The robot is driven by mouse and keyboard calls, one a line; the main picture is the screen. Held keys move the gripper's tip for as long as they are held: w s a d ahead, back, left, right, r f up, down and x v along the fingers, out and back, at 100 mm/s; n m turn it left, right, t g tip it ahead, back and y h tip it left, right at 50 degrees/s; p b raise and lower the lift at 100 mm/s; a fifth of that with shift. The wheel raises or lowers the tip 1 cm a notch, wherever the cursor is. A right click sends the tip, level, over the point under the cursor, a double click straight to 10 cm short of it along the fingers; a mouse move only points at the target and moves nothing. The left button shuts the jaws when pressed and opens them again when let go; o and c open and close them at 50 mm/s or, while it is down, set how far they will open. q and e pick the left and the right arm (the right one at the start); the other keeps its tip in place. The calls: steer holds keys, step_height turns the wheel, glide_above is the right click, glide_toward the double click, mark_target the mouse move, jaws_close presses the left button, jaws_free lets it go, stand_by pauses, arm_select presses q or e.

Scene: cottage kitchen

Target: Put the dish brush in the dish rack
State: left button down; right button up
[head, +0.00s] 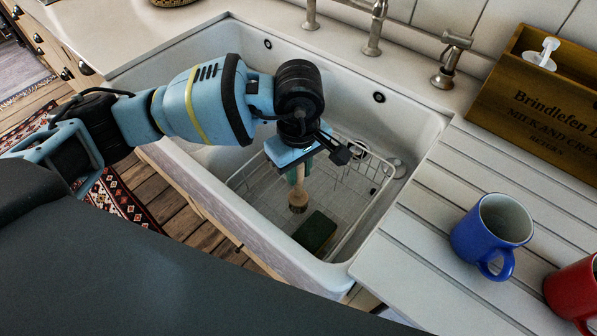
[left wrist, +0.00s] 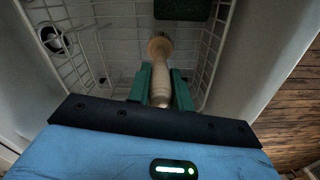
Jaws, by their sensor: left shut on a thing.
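The dish brush (head: 298,195) has a pale wooden handle and a round head. My left gripper (head: 300,172) is shut on its handle, and the head points down over the dish rack. The brush also shows in the left wrist view (left wrist: 159,70), between the green fingers of my left gripper (left wrist: 160,92). The dish rack (head: 345,215) is a white wire basket inside the sink; its wires also show in the left wrist view (left wrist: 215,40). I cannot tell whether the brush head touches the rack floor. My right gripper is in neither view.
A dark green sponge (head: 315,231) lies at the near side of the rack. The white sink (head: 405,125) has high walls around it. A blue mug (head: 487,235) and a red mug (head: 577,290) stand on the drainboard at right. A wooden crate (head: 540,105) stands behind them.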

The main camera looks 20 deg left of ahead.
arm_select(q)
steer(key=shift+f, duration=0.85)
steer(key=shift+f, duration=0.15)
steer(key=c, duration=1.3)
jaws_free()
steer(key=shift+o, duration=0.2)
step_height(320, 180, up, 12)
steer(key=shift+r, duration=0.25)
